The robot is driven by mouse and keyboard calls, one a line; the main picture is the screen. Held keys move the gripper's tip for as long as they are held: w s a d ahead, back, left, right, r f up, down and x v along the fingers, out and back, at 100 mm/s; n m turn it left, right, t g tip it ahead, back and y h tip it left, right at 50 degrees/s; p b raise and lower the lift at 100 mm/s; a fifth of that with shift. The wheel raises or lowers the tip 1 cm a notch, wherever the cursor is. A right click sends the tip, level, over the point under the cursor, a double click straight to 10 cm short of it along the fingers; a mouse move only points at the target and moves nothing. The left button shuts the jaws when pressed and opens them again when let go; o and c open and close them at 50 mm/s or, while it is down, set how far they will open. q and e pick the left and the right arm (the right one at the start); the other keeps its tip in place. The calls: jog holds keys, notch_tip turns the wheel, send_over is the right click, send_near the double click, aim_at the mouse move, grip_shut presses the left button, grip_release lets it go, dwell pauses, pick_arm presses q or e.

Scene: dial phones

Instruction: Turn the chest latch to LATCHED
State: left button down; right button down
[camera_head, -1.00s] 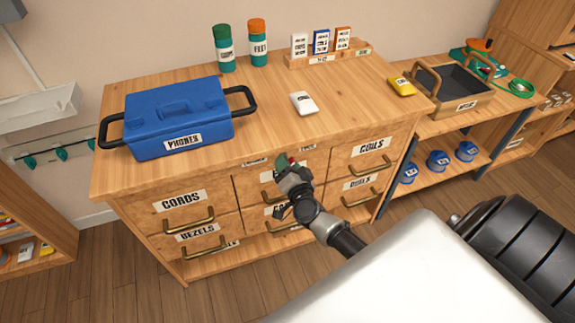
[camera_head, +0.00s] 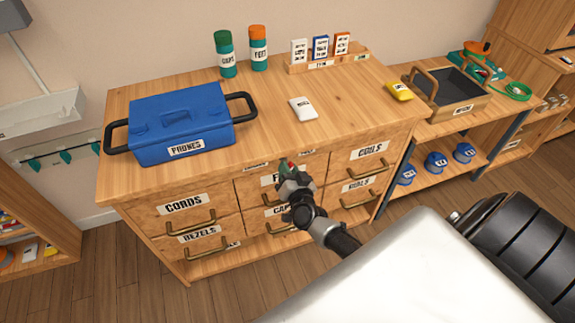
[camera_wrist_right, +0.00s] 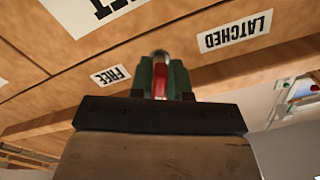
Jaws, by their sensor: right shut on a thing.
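The chest latch (camera_wrist_right: 160,77) is a small red piece with a rounded metallic end, under the chest's top front edge. My right gripper (camera_wrist_right: 160,83) is shut on it, with a green fingertip on each side. In the head view my right gripper (camera_head: 288,166) reaches the chest front and mostly covers the latch. In the wrist view the FREE label (camera_wrist_right: 112,75) is left of the latch and the LATCHED label (camera_wrist_right: 235,32) is right of it, upside down. The latch points between the two labels. My left gripper is not in view.
The wooden chest (camera_head: 345,115) has labelled drawers with protruding handles below the latch. A blue PHONES box (camera_head: 180,120), a white item (camera_head: 303,109), a yellow item (camera_head: 399,91) and two bottles stand on top. A shelf unit with a wooden tray (camera_head: 458,103) is at right.

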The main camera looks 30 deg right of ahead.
jog(key=n+p, duration=0.2)
jog(key=n, duration=0.1)
jog(key=shift+r+n, duration=0.1)
jog(key=shift+n, duration=0.3)
jog(key=n+p, duration=0.2)
jog(key=n, duration=0.1)
jog(key=shift+d+n, duration=0.15)
jog(key=shift+n, duration=0.15)
jog(key=n+p, duration=0.1)
jog(key=n, duration=0.2)
jog(key=shift+s+n, duration=0.1)
jog(key=shift+n, duration=0.2)
jog(key=shift+d+n+p, duration=0.1)
jog(key=shift+n+p, duration=0.4)
jog(key=shift+n, duration=1.3)
jog(key=c, duration=1.2)
grip_release()
jog(key=shift+o, duration=0.2)
jog(key=v, duration=1)
jog(key=shift+s, duration=0.4)
